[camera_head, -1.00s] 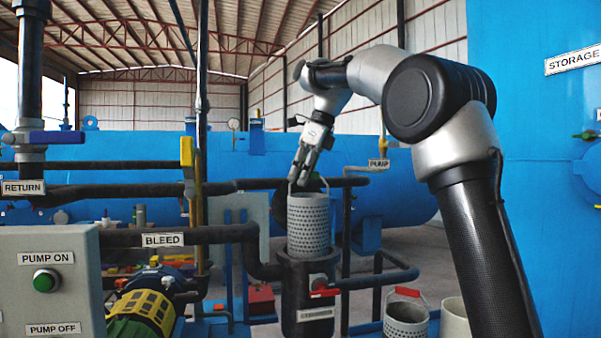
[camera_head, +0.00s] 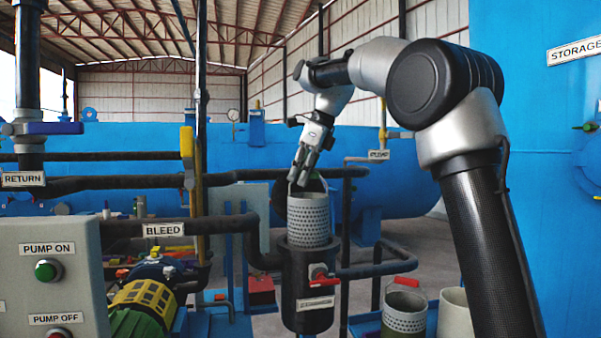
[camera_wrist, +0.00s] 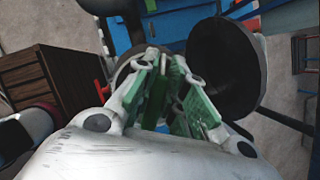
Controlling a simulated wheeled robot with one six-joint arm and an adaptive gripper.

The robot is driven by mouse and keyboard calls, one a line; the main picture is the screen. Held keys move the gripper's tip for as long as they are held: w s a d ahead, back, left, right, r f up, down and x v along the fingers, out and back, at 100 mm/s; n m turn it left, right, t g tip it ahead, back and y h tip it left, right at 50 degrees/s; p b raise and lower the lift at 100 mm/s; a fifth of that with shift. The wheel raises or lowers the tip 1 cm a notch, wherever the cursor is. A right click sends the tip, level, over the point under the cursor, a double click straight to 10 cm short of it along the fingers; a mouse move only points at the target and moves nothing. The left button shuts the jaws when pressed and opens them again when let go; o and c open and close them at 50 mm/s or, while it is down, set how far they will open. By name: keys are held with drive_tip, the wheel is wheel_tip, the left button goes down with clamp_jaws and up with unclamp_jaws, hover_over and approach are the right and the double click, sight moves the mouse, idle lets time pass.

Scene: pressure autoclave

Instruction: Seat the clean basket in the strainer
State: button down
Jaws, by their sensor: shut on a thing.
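A grey perforated basket (camera_head: 308,220) stands upright at the mouth of the dark cylindrical strainer (camera_head: 306,290), its lower part inside and its upper part above the rim. My gripper (camera_head: 299,180) is above the basket, shut on the basket's handle, which is mostly hidden by the fingers. In the wrist view my gripper (camera_wrist: 172,95) shows its green-padded fingers close together, and the basket is largely hidden behind them. The strainer's dark round lid (camera_wrist: 225,68) stands open beside the gripper in the wrist view.
Another perforated basket with a red handle (camera_head: 404,312) and a cream container (camera_head: 456,312) stand at lower right. A red-handled valve (camera_head: 321,273) is on the strainer's front. The BLEED pipe (camera_head: 190,229) runs to the left, and a black pipe (camera_head: 375,270) to the right.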

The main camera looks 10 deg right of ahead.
sight(318, 195)
drive_tip(key=shift+f, duration=8.2)
drive_tip(key=c, duration=1.4)
unclamp_jaws()
drive_tip(key=v, duration=1.2)
